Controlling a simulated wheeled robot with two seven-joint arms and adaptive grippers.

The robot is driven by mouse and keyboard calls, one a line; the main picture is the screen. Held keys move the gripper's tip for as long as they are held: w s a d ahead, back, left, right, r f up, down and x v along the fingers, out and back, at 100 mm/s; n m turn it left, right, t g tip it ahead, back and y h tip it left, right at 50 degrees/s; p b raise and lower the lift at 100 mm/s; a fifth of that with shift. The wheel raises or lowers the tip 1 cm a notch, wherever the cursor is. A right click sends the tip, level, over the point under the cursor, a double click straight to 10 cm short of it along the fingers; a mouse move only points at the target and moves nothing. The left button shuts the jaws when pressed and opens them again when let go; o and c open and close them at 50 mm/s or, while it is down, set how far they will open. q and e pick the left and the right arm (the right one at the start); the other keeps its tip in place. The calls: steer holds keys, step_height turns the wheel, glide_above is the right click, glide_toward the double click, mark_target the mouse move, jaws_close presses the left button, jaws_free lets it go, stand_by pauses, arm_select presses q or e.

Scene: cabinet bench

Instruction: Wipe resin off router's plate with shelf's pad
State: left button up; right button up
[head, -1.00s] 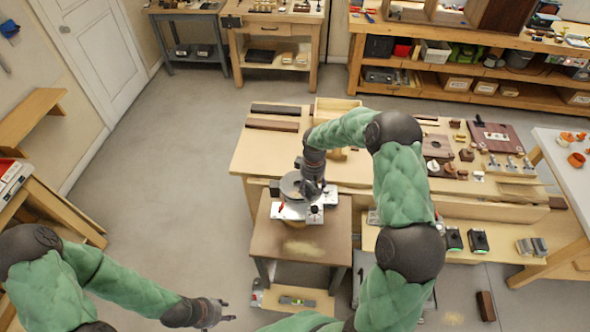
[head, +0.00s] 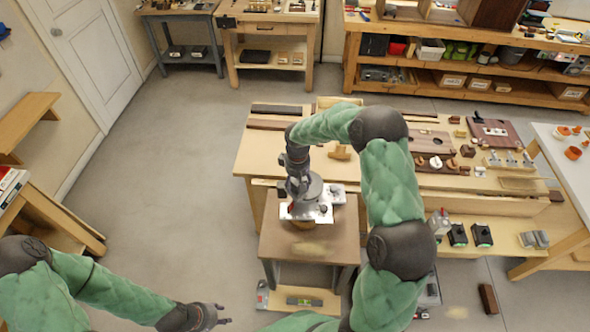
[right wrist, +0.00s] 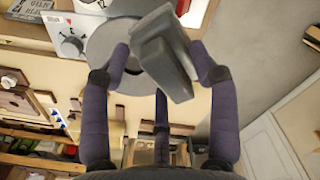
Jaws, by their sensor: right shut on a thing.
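The router (head: 318,188), with a grey round body and a pale plate (head: 326,212), stands on a small brown table (head: 283,240). My right gripper (head: 300,200) is over the router and hides part of it. In the right wrist view my right gripper (right wrist: 165,72) is shut on a grey block-like pad (right wrist: 168,60). The router's grey disc (right wrist: 105,45) shows behind the pad; I cannot tell whether they touch. No resin can be made out clearly. My left gripper (head: 222,315) is empty, low at the front, with its fingers apart.
A long wooden bench (head: 255,165) with wooden parts stands behind the router table. A level-like tool (head: 304,300) lies on the board under the small table. The floor at left is clear.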

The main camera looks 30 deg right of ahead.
steer(key=r, duration=0.1)
steer(key=r+p, duration=0.1)
steer(key=r, duration=0.1)
steer(key=shift+s+d, duration=0.1)
steer(key=shift+d, duration=0.25)
steer(key=shift+a+r+p, duration=0.2)
steer(key=shift+r+p, duration=0.2)
steer(key=shift+r, duration=0.75)
steer(key=shift+d+r+p, duration=0.15)
steer(key=shift+r+p, duration=0.35)
steer(key=shift+r, duration=0.1)
steer(key=shift+f, duration=0.1)
